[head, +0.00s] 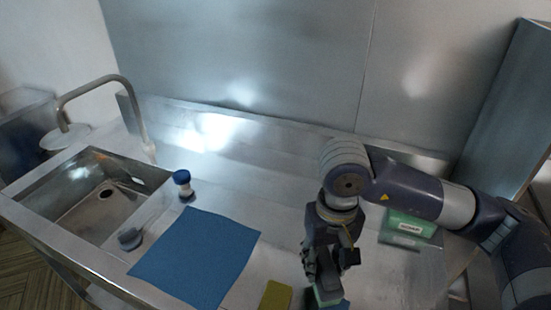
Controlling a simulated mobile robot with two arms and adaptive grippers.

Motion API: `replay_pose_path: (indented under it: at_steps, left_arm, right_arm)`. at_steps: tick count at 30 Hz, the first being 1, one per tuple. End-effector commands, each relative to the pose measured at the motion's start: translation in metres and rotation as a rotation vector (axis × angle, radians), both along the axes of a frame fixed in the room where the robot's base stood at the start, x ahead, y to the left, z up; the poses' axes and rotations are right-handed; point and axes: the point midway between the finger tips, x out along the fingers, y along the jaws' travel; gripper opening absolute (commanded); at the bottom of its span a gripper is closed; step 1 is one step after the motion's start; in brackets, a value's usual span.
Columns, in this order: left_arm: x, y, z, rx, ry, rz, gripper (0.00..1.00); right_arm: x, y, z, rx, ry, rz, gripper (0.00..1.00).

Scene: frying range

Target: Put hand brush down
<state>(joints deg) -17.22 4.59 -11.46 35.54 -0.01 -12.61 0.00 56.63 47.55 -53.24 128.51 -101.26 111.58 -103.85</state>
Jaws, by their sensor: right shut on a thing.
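My right gripper (325,280) points down over the front part of the steel counter, right of the blue cloth. It is shut on the hand brush, of which a pale green part (327,298) shows just below the fingers at the bottom edge of the view. The rest of the brush is hidden by the gripper or cut off by the frame. I cannot tell whether the brush touches the counter. My left gripper is not in view.
A blue cloth (198,258) lies flat on the counter, with a yellow-green sponge (276,296) to its right. A blue-capped bottle (183,184) stands behind the cloth. A sink (95,190) with a tap (135,110) is at left. A green box (411,224) sits behind my right arm.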

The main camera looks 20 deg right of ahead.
Motion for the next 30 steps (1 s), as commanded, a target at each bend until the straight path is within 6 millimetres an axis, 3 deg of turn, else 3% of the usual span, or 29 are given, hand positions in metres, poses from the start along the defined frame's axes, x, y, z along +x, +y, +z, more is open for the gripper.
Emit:
replay_pose_path:
  at_steps: [1, 3, 9, 13, 24, 30]
  left_arm:
    - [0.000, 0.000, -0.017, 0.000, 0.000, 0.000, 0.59]
    - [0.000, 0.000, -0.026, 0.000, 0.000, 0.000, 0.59]
    - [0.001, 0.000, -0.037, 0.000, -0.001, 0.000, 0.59]
    - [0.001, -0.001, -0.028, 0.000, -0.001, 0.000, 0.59]
    - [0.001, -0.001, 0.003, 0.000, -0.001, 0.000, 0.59]
    - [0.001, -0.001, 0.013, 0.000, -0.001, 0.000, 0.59]
  right_arm:
    - [0.002, 0.001, -0.013, 0.001, -0.002, -0.032, 0.13]
    - [0.003, 0.001, -0.017, 0.002, -0.002, -0.078, 0.13]
    - [0.008, 0.000, -0.021, 0.002, 0.000, -0.165, 0.13]
    - [0.026, -0.009, -0.019, 0.000, 0.003, -0.183, 0.13]
    - [0.108, -0.048, -0.026, 0.001, 0.003, -0.181, 0.13]
    - [0.139, -0.062, -0.031, 0.002, 0.001, -0.178, 0.13]
